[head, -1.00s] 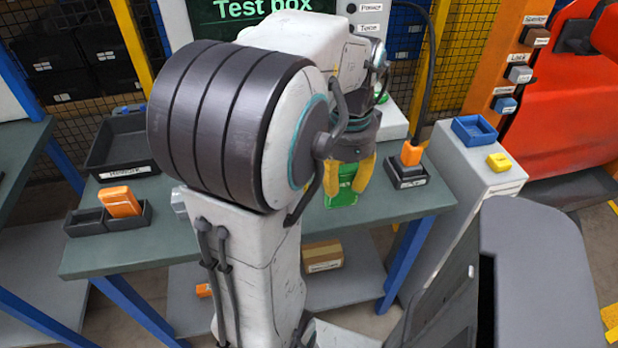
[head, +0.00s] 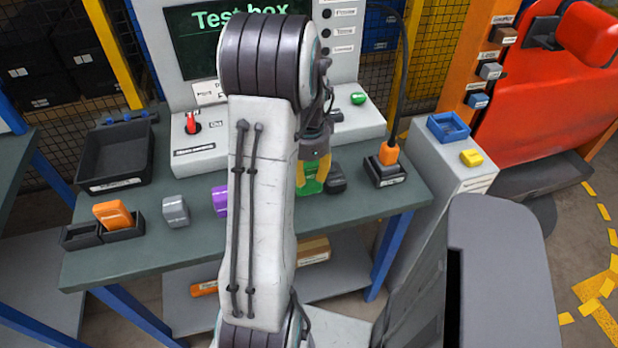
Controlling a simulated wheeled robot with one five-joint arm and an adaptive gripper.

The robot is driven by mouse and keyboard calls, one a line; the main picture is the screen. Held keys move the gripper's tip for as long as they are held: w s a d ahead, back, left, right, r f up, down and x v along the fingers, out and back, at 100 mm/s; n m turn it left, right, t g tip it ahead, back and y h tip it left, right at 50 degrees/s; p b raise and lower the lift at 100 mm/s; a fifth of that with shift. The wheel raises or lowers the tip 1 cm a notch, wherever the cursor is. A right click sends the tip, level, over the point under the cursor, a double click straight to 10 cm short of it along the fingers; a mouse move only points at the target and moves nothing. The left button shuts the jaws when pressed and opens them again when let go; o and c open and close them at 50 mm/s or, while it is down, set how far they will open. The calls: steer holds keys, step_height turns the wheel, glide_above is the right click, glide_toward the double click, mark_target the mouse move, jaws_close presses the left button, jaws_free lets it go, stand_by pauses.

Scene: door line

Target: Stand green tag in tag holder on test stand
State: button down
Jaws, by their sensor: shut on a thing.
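My gripper (head: 313,174), with yellow fingers, is shut on the green tag (head: 310,187) over the right half of the green-topped bench (head: 270,212). My arm hides part of this area, and I cannot tell whether the tag touches the bench. A black two-compartment holder (head: 82,235), which looks like the tag holder, sits at the bench's front left. An orange tag (head: 112,214) stands tilted in its right compartment; the left compartment looks empty. My gripper is well to the right of this holder.
A grey block (head: 175,211) and a partly hidden purple thing (head: 220,201) stand between holder and arm. A black tray (head: 115,155) is behind the holder. The test box (head: 200,158) stands at the back. An orange plug (head: 388,153) is at the right.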

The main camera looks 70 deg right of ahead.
mark_target(309, 194)
step_height(309, 194, down, 2)
steer(key=shift+f+p, duration=0.1)
steer(key=shift+p, duration=0.85)
steer(key=shift+f, duration=0.4)
steer(key=shift+f, duration=0.2)
steer(key=c, duration=0.9)
jaws_free()
steer(key=shift+r, duration=0.1)
